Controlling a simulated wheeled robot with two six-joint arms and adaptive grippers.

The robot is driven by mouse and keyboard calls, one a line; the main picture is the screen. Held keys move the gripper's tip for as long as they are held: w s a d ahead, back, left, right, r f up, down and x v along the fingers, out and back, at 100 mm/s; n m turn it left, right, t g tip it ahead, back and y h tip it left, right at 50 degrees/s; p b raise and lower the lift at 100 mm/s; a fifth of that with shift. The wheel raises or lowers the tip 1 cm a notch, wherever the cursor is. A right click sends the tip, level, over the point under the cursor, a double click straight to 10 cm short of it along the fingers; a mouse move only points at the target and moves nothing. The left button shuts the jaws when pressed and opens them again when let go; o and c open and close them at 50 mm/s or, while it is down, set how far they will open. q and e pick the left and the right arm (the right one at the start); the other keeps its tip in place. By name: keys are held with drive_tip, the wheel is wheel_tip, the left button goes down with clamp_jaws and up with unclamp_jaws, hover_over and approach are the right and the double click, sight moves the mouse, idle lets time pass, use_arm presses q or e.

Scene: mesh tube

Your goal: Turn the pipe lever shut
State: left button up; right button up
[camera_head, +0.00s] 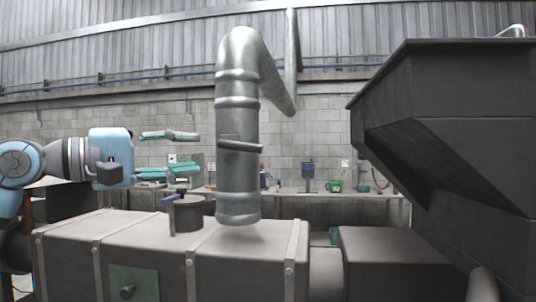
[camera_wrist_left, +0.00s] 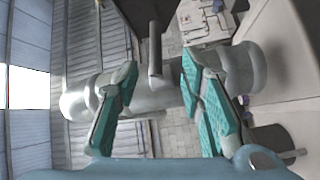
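The pipe (camera_head: 238,100) is a shiny grey metal tube that bends over at the top and comes down in the middle of the head view. The pipe lever (camera_head: 241,145) is a dark grey bar across its front, nearly level and tilted slightly down to the right. My left gripper (camera_head: 197,152) is open and empty, to the left of the pipe and apart from it in the head view. In the left wrist view the lever (camera_wrist_left: 154,50) shows beyond and between the spread teal fingers, with the pipe (camera_wrist_left: 160,92) behind. My right gripper is not in view.
A grey machine casing (camera_head: 245,250) lies below the pipe, with a short dark cylinder (camera_head: 188,213) and a blue handle (camera_head: 171,199) on it. A large dark hopper (camera_head: 450,130) fills the right side. A workbench (camera_head: 375,194) stands along the back wall.

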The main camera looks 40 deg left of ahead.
sight(240, 145)
use_arm(q)
drive_tip(key=p+x, duration=0.3)
drive_tip(key=x, duration=0.1)
drive_tip(key=p+x, duration=0.3)
drive_tip(key=x, duration=0.1)
drive_tip(key=r+p+x, duration=0.1)
drive_tip(key=p+x, duration=0.2)
drive_tip(key=x, duration=0.1)
drive_tip(key=shift+s+d+p, duration=0.1)
drive_tip(key=shift+p, duration=0.25)
drive_tip(key=shift+w+d+f+p, duration=0.15)
drive_tip(key=shift+w+d+p, duration=0.05)
drive_tip(key=shift+w+p, duration=0.2)
drive_tip(key=shift+s, duration=0.1)
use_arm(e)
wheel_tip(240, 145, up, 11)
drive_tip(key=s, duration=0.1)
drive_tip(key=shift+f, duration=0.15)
use_arm(q)
drive_tip(key=shift+f, duration=0.1)
clamp_jaws()
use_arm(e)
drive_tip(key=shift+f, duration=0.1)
